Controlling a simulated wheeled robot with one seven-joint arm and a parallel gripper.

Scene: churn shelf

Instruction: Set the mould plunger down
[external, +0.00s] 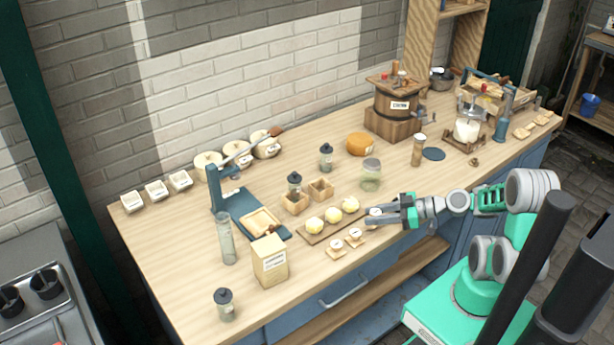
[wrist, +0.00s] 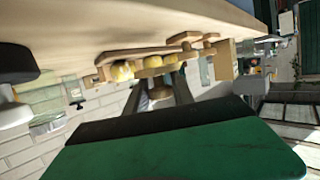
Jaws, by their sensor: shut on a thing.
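My gripper (external: 388,216) is at the front edge of the counter, just right of the board with the pale balls. It is shut on the mould plunger (external: 375,212), a small piece with a pale top, mostly hidden by the fingers. In the wrist view, a small brown wooden part of the plunger (wrist: 160,92) shows between the two dark fingers (wrist: 166,98). I cannot tell whether its lower end touches the counter (external: 400,189).
Several yellow balls (external: 333,215) sit on a wooden board left of my gripper. Two small pieces with white round tops (external: 336,249) (external: 355,236) stand in front of the board. A glass jar (external: 371,175) stands behind.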

